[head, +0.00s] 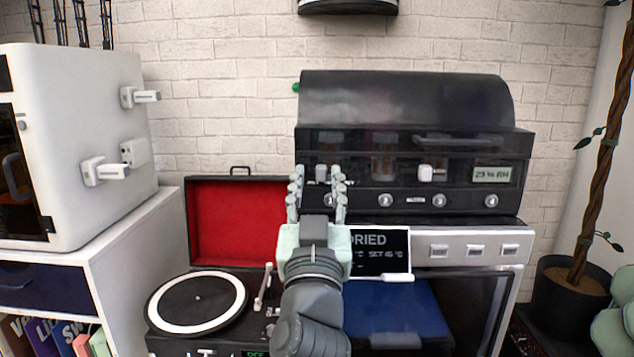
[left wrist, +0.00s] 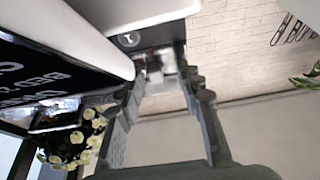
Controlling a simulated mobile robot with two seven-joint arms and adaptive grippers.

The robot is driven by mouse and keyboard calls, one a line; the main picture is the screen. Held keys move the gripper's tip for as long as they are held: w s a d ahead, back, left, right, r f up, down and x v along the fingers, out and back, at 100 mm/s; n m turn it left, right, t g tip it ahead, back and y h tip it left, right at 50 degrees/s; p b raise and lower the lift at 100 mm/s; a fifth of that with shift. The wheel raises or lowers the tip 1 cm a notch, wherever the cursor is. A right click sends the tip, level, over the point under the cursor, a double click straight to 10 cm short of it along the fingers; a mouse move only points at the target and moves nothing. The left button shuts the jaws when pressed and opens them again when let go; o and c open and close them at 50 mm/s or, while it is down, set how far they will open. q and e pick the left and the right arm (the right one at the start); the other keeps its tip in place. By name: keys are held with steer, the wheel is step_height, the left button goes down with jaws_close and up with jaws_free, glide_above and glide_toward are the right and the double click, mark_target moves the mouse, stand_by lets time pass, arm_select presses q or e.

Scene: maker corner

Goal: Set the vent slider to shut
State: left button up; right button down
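A black filament-dryer-like unit with a domed lid (head: 405,100) stands at the back. Two white slider knobs show on its front: a left knob (head: 321,173) and a right knob (head: 426,173). I cannot read which one is the vent slider. My left gripper (head: 318,180) is open, its fingers pointing up in front of the left knob, which shows between the fingertips. In the left wrist view the open fingers (left wrist: 165,75) frame a small pale part (left wrist: 168,62); contact cannot be told. My right gripper is not in view.
A record player (head: 200,300) with an open red-lined lid (head: 240,220) stands left. A white cabinet-like machine (head: 90,150) is farther left, a potted plant (head: 575,295) right.

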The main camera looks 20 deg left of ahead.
arm_select(q)
steer(key=v, duration=0.7)
steer(key=shift+s, duration=0.2)
steer(key=shift+f, duration=0.1)
